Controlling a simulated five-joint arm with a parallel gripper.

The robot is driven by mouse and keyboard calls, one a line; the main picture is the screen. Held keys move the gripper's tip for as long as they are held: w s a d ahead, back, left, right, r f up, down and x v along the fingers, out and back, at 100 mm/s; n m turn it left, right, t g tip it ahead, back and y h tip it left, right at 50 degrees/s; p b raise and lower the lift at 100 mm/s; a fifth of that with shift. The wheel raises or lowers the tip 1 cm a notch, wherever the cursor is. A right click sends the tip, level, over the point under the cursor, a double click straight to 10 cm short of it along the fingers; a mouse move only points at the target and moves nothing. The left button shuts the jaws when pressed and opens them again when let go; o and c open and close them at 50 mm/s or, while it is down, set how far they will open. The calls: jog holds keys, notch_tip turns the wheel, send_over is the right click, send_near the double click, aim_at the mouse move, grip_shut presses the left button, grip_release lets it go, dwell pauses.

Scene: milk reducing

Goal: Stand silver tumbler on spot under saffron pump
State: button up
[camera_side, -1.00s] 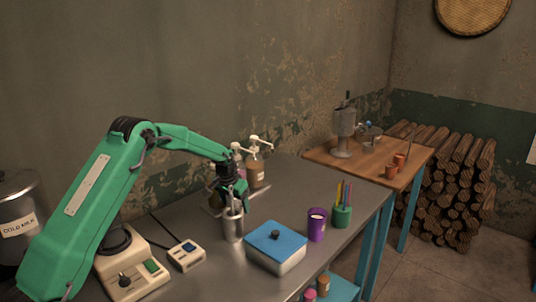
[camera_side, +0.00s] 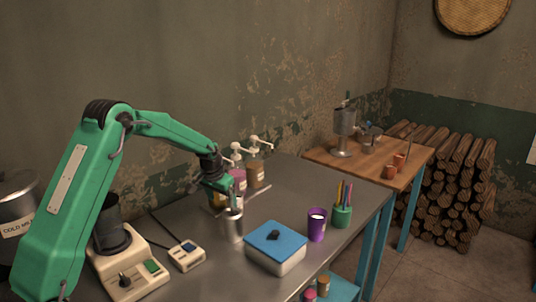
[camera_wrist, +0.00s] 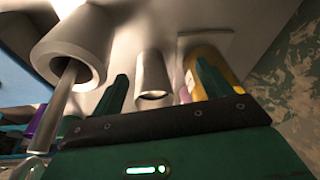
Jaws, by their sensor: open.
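My gripper (camera_side: 229,197) is open and tilted low over the near side of the bottle tray. In the wrist view its fingers (camera_wrist: 161,70) stand apart on either side of a plain silver tumbler (camera_wrist: 152,75), with no clear contact. In the side view this tumbler seems hidden. A wider silver cup (camera_wrist: 75,45) with a rod in it is left of the fingers; it appears to be the metal cup (camera_side: 233,228) in front of my gripper. A yellow bottle (camera_side: 215,200), apparently the saffron pump, stands behind my gripper; it also shows beside the right finger (camera_wrist: 205,60).
A pink pump bottle (camera_side: 239,178) and an amber one (camera_side: 256,172) stand farther back. A blue-lidded box (camera_side: 276,246), purple cup (camera_side: 317,225) and green pen holder (camera_side: 342,215) are to the right. A small switch box (camera_side: 187,255) is at left. The table behind the box is clear.

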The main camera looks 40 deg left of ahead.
jog(key=s+a+r+m+g+h, duration=0.1)
jog(key=s+a+r+m+g, duration=0.2)
jog(key=s+r+m, duration=0.25)
jog(key=f, duration=0.8)
jog(key=shift+s+d+f, duration=0.3)
jog(key=shift+s+f, duration=0.05)
jog(key=shift+w+d+f, duration=0.1)
jog(key=shift+w+d, duration=0.05)
jog(key=shift+w, duration=0.3)
jog(key=shift+w+d+f, duration=0.1)
jog(key=shift+w, duration=0.35)
jog(key=shift+w+d, duration=0.2)
jog(key=shift+w, duration=0.35)
jog(key=shift+w+d, duration=0.15)
jog(key=shift+w, duration=0.35)
jog(key=shift+s+a+r, duration=0.1)
jog(key=shift+s+a, duration=0.1)
jog(key=shift+s, duration=0.4)
jog(key=shift+s+a, duration=0.2)
jog(key=shift+s, duration=0.35)
jog(key=s, duration=0.1)
jog(key=s+a, duration=0.1)
jog(key=s, duration=0.3)
jog(key=shift+a, duration=0.25)
notch_tip(320, 180, up, 10)
jog(key=shift+d+r, duration=0.2)
